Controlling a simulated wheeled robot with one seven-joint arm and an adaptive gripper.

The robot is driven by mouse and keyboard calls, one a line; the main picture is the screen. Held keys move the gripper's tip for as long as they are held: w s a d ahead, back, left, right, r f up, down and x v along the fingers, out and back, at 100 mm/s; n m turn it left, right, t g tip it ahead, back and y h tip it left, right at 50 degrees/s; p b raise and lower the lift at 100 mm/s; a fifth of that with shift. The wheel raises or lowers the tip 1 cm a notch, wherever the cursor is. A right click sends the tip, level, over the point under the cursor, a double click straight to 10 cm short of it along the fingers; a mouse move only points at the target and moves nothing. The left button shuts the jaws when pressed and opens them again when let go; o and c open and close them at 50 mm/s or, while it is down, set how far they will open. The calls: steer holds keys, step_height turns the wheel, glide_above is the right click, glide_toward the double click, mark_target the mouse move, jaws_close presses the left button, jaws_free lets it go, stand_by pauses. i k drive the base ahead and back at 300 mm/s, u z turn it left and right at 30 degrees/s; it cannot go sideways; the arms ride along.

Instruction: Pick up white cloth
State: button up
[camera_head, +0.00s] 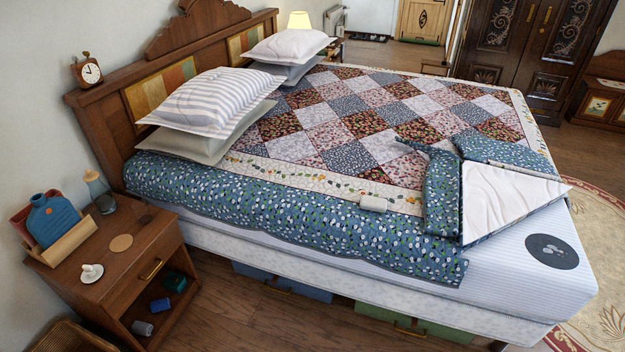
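A small pale, off-white folded item (374,203) lies on the near edge of the bed, on the cream border of the patchwork quilt (330,140). It looks like a folded cloth, but it is too small to be sure. A larger white fabric area (505,195) shows at the bed's near right corner, where the quilt is folded back. My gripper is not in view.
A wooden nightstand (150,240) stands left of the bed, with a blue bottle-shaped item (52,220), a glass bottle (100,192), a round coaster (121,244) and a small white object (91,272). Pillows (215,100) lie by the headboard. Bare floor (250,325) shows in front.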

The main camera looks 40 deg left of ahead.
mark_target(366, 202)
steer(key=u, duration=1.25)
steer(key=i, duration=0.1)
steer(key=z, duration=0.05)
